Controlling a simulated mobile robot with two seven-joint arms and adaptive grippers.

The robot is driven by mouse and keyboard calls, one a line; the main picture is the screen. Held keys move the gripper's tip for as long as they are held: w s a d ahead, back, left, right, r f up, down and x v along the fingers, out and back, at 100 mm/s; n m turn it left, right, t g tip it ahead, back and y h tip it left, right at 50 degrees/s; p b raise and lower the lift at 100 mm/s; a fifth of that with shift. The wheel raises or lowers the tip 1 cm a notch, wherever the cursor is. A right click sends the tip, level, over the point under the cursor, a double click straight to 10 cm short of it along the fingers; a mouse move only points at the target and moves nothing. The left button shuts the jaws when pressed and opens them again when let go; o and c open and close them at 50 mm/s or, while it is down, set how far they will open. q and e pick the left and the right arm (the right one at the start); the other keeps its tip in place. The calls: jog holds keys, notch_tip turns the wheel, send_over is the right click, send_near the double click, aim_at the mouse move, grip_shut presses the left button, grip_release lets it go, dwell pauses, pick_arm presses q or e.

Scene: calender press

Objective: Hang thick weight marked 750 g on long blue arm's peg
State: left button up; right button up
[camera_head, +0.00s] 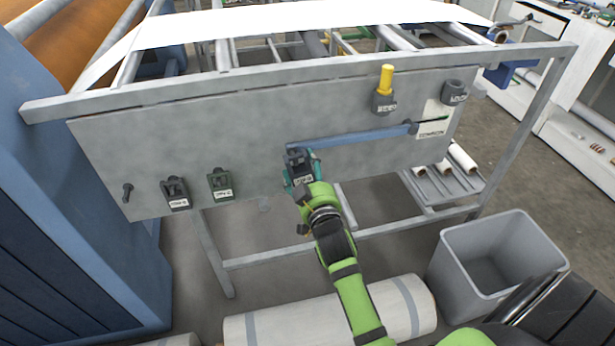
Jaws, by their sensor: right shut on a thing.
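The long blue arm (355,137) runs across the grey panel from a pivot at its right to its left end. A dark weight (299,160) with a white label is at that left end, held by my right gripper (301,178). The gripper's teal fingers are shut on it, one on each side. The label is too small to read surely. The arm's peg is hidden behind the weight, so I cannot tell whether the weight is on it. My left gripper is not in view.
Two other labelled weights, a black one (175,193) and a dark green one (220,184), hang on the panel (250,115). A bare peg (128,191) is at their left. A yellow-topped knob (386,80) is above the arm.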

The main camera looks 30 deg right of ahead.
jog(key=shift+w+d+r, duration=0.1)
jog(key=shift+w, duration=0.4)
jog(key=shift+w+d+f+b, duration=0.15)
jog(key=shift+w+f+b, duration=0.2)
jog(key=shift+w+b, duration=0.25)
jog(key=shift+w, duration=0.1)
